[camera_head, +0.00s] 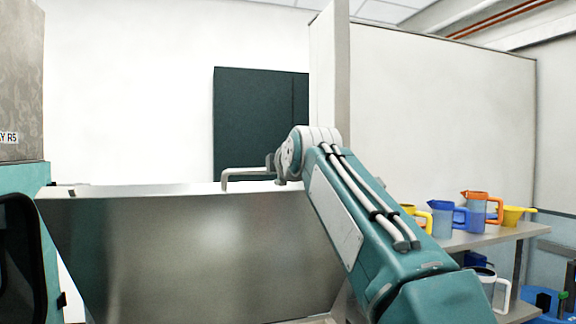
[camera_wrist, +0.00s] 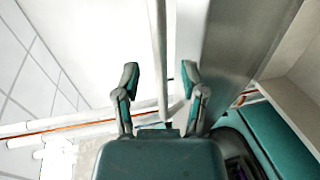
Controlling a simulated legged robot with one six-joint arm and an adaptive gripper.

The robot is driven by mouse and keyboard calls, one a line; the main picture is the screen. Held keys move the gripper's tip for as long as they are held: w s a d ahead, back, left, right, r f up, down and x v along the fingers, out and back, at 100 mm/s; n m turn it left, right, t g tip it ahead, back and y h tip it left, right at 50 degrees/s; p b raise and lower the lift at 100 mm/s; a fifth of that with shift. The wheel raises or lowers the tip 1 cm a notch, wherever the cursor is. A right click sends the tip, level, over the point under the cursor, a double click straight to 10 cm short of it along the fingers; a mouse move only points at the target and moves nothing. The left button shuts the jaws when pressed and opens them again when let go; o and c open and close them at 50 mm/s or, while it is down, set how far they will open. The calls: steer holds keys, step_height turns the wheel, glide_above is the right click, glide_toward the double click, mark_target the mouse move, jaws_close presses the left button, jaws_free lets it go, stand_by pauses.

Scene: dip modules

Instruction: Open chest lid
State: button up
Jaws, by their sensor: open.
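The chest shows in the head view as a wide brushed-metal panel (camera_head: 200,255) with a pale top edge. I cannot tell whether this panel is the lid or the chest's front. A light metal bar handle (camera_head: 245,173) stands along the top edge, beside the end of my arm. My gripper (camera_wrist: 160,80) is open in the wrist view, one finger on each side of a pale bar (camera_wrist: 158,45), which looks like the handle. No finger clearly touches it. The metal panel also shows in the wrist view (camera_wrist: 235,50). In the head view my wrist mostly hides my gripper.
A shelf (camera_head: 480,236) at the right holds an orange-handled jug (camera_head: 476,212), a blue jug (camera_head: 442,218) and a yellow funnel (camera_head: 513,215). A white-handled jug (camera_head: 490,283) stands lower. A grey and teal machine (camera_head: 22,90) stands at the left. A pale partition (camera_head: 440,120) rises behind the shelf.

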steer(key=v, duration=0.8)
steer(key=shift+s, duration=0.35)
steer(key=shift+w, duration=0.1)
jaws_close()
steer(key=m+t+y, duration=0.1)
steer(key=m+t, duration=0.3)
steer(key=m, duration=0.5)
glide_toward(270, 197)
step_height(270, 197, up, 2)
steer(key=w, duration=0.1)
steer(key=s+d+f+m+t+y, duration=0.1)
steer(key=s+f+m+t, duration=0.35)
steer(key=f+m, duration=0.45)
steer(key=shift+g, duration=0.25)
steer(key=x, duration=1.3)
steer(key=shift+w+r, duration=0.15)
steer(key=shift+r, duration=0.35)
